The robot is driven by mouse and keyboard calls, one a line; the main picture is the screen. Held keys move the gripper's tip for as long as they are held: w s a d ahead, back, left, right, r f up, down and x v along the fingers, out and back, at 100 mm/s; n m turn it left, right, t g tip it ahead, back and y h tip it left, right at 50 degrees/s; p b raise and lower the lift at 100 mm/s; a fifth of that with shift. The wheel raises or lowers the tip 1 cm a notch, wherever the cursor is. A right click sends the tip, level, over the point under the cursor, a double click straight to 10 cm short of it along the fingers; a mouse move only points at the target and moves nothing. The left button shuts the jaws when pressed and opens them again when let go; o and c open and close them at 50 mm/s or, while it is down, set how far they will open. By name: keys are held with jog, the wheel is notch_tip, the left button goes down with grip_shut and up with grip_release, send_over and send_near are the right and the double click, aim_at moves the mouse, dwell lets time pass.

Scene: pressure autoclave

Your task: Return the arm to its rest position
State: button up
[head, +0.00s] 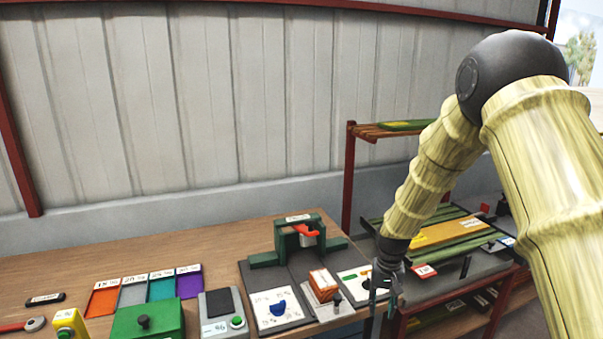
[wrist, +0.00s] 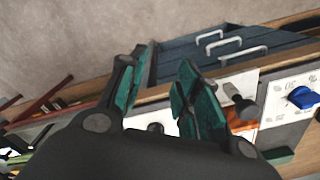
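My arm reaches in from the right in the head view and bends down to my gripper (head: 380,300), which hangs at the right front end of the wooden bench (head: 200,248). In the wrist view my gripper (wrist: 162,62) has its two teal-padded fingers apart, with nothing held between them. The gripper is beside the panel with the green marks (head: 352,279) and the small orange-brown box (head: 322,281). I cannot tell its exact height above the bench edge.
A blue dial (head: 278,307), a green frame with a red handle (head: 299,236), a green box (head: 147,319) and coloured trays (head: 160,287) stand on the bench. A red-framed rack (head: 349,180) is behind the arm. Drawers with white handles (wrist: 222,50) show below the bench.

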jog(key=s+f, duration=1.1)
jog(key=f, duration=0.3)
jog(key=s+f+n, duration=0.1)
jog(key=s+f, duration=0.5)
jog(key=s, duration=0.4)
jog(key=s+f+n, duration=0.1)
jog(key=s+f, duration=0.6)
jog(key=s, duration=1.8)
jog(key=shift+f+b, duration=0.3)
jog(key=shift+b, duration=0.1)
